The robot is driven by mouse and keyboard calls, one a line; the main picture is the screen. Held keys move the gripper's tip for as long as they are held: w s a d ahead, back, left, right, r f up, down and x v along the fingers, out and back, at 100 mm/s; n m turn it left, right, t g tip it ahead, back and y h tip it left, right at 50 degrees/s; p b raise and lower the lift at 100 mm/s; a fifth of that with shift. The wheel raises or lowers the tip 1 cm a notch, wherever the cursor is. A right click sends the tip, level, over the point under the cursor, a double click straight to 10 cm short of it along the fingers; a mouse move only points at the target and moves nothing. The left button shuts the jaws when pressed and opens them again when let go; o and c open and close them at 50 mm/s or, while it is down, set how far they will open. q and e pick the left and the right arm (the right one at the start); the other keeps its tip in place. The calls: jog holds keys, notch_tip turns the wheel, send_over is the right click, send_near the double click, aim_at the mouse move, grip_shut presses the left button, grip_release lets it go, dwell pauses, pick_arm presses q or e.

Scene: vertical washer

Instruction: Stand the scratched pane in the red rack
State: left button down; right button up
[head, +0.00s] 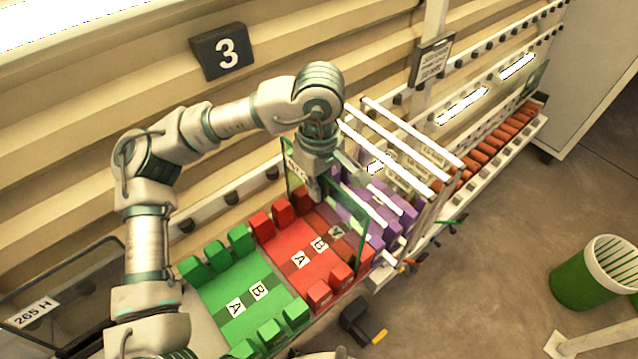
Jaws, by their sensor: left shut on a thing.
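My left gripper (318,180) comes in from the upper left and is shut on the upper edge of a clear glass pane (345,212) with green edges. The pane is roughly upright, at the right part of the red rack (288,262). I cannot tell whether its lower edge touches the rack or hangs just above it. No scratch can be made out on it. The red rack has red blocks along its two ends and labels A and B on its bed. My right gripper is not in view.
A green rack (222,298) adjoins the red one on the left, and a purple rack (400,207) with white bars (412,152) stands close on the right. A dark panel marked 265 H (60,290) is at lower left. A green bin (590,275) stands on the floor.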

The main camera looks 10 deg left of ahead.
pick_arm(q)
jog(key=shift+f+b, duration=1.05)
jog(key=shift+f, duration=0.35)
jog(key=shift+f+b, duration=0.55)
jog(key=shift+f, duration=0.15)
dwell(0.6)
jog(key=c, duration=1.2)
grip_release()
jog(key=shift+c, duration=0.2)
notch_tip(320, 180, up, 12)
jog(key=shift+w, duration=0.2)
jog(key=shift+f, duration=0.1)
